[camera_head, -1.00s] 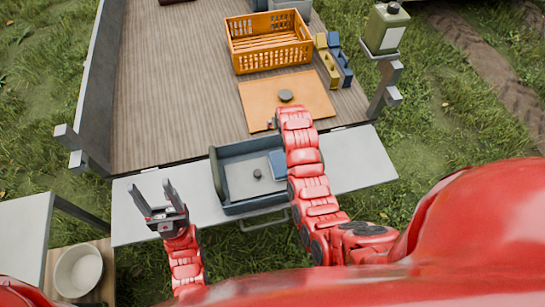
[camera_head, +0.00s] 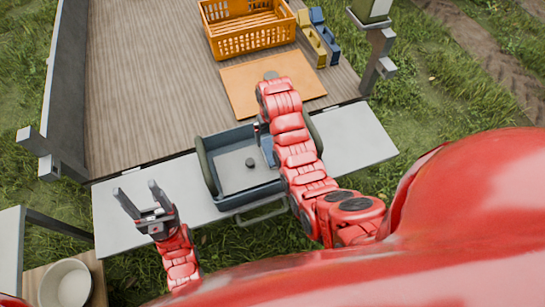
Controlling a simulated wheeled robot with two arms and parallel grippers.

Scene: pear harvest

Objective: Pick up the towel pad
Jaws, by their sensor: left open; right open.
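A flat blue pad (camera_head: 268,151), which looks like the towel pad, lies at the right side of the grey-blue tray (camera_head: 212,187). My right arm covers much of it. A fingertip of my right gripper (camera_head: 257,131) shows at the tray's far edge, just beyond the pad; the rest is hidden behind the arm, and I cannot see whether it touches the pad. My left gripper (camera_head: 138,203) is open and empty, left of the tray over the white shelf (camera_head: 355,140).
A small dark knob (camera_head: 249,162) is in the tray. An orange board (camera_head: 238,88), an orange crate (camera_head: 245,43) and yellow and blue blocks (camera_head: 318,42) are on the wooden bed. A white bowl (camera_head: 66,284) stands lower left. The shelf's right end is clear.

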